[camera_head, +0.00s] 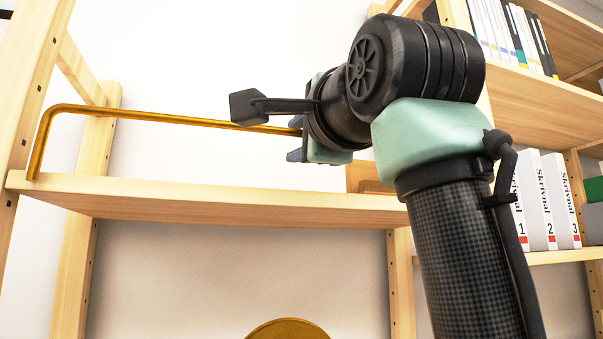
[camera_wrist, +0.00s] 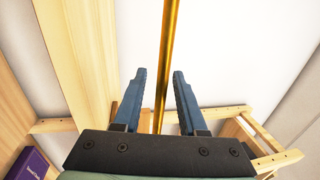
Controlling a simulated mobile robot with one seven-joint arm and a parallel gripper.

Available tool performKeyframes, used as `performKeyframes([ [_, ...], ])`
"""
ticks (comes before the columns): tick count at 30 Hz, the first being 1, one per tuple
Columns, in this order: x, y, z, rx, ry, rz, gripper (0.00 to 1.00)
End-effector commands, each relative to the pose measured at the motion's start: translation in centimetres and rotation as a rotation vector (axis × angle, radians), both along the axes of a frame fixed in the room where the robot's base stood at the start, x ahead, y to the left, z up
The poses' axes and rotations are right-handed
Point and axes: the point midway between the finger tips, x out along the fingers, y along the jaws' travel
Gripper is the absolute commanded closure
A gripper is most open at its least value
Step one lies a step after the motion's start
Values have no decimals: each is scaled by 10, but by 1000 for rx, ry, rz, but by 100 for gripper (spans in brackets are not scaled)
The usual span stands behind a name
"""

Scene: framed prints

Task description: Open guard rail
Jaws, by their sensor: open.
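The guard rail (camera_head: 170,118) is a thin brass-coloured bar along the wooden shelf (camera_head: 200,192). Its left end bends down to the shelf board, and its right part runs behind my arm. In the head view my gripper (camera_head: 294,140) is at the rail's right part, partly hidden by my own wrist. In the wrist view the rail (camera_wrist: 170,60) runs lengthwise between the two blue fingers of my gripper (camera_wrist: 162,75). The fingers are open, with a gap on each side of the rail. Whether the rail lies at fingertip depth is hard to tell.
Wooden uprights (camera_head: 82,220) frame the shelf. White binders (camera_head: 535,200) stand on a shelf at the right, and books (camera_head: 510,38) stand above them. A round brass object (camera_head: 288,330) shows at the bottom. The wrist view shows a purple box (camera_wrist: 32,165) at lower left.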

Motion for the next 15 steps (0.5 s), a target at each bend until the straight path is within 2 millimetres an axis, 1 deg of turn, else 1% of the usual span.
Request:
performKeyframes([
  [2,0,0,0,0,0,0,59],
  [3,0,0,0,0,0,0,61],
  [8,0,0,0,0,1,0,90],
  [9,0,0,0,0,1,0,97],
  [10,0,0,0,0,1,0,100],
  [15,0,0,0,0,1,0,100],
])
